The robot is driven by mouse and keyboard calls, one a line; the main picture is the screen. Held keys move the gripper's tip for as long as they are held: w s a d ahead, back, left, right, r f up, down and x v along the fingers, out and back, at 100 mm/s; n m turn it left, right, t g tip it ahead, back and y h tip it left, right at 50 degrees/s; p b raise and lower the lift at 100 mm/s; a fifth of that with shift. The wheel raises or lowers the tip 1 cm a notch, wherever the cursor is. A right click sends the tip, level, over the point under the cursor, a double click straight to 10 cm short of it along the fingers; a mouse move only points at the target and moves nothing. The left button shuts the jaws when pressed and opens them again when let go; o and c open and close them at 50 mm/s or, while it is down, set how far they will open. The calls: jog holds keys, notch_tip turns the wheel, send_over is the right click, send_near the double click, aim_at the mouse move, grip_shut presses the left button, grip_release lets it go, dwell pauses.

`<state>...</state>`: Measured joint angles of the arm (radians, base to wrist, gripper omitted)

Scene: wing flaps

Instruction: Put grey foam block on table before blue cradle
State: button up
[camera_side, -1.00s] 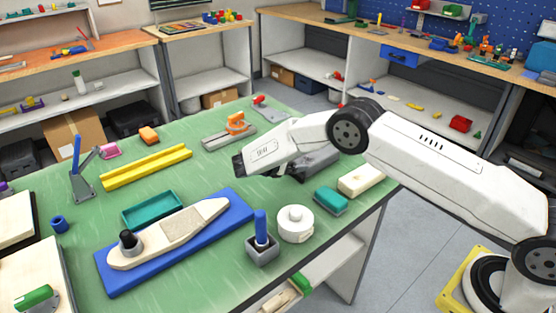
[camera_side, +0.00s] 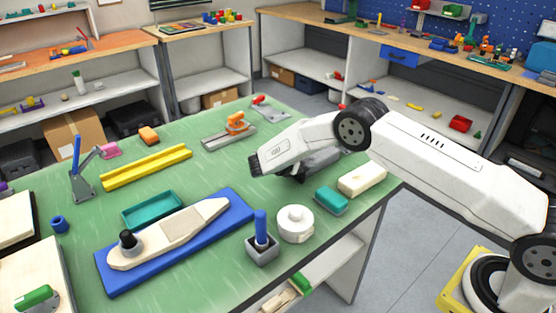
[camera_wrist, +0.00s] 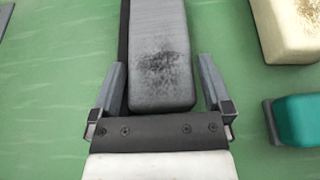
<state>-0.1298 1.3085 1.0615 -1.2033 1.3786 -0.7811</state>
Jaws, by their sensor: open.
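The grey foam block (camera_wrist: 160,50) is a long block with a dark smudge, lying on the green table. In the side view the grey foam block (camera_side: 320,160) shows only in part, under my arm. My gripper (camera_wrist: 161,78) is open, with one finger on each side of the block's near end in the wrist view. I cannot tell how high the fingers are above the table; in the side view they are mostly hidden by the white housing. The blue cradle (camera_side: 187,252) lies at front left in the side view, with a pale wing-shaped piece (camera_side: 210,212) on it.
A teal block (camera_side: 331,200) and a cream block (camera_side: 362,180) lie right of the grey block. A round white part (camera_side: 295,224) and a grey holder with a blue peg (camera_side: 262,248) stand by the cradle. A teal tray (camera_side: 153,209) and yellow channel (camera_side: 147,166) lie behind it.

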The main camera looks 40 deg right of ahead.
jog(key=shift+c, duration=0.2)
jog(key=c, duration=1.1)
jog(key=shift+o, duration=0.2)
jog(key=shift+r, duration=0.15)
jog(key=shift+r, duration=1.2)
jog(key=shift+s+r, duration=0.1)
jog(key=shift+r, duration=0.3)
jog(key=s+a+r, duration=0.1)
jog(key=s+r, duration=0.8)
jog(key=s, duration=0.4)
jog(key=shift+s+a+r, duration=0.25)
jog(key=shift+s+a, duration=0.05)
jog(key=shift+a, duration=0.1)
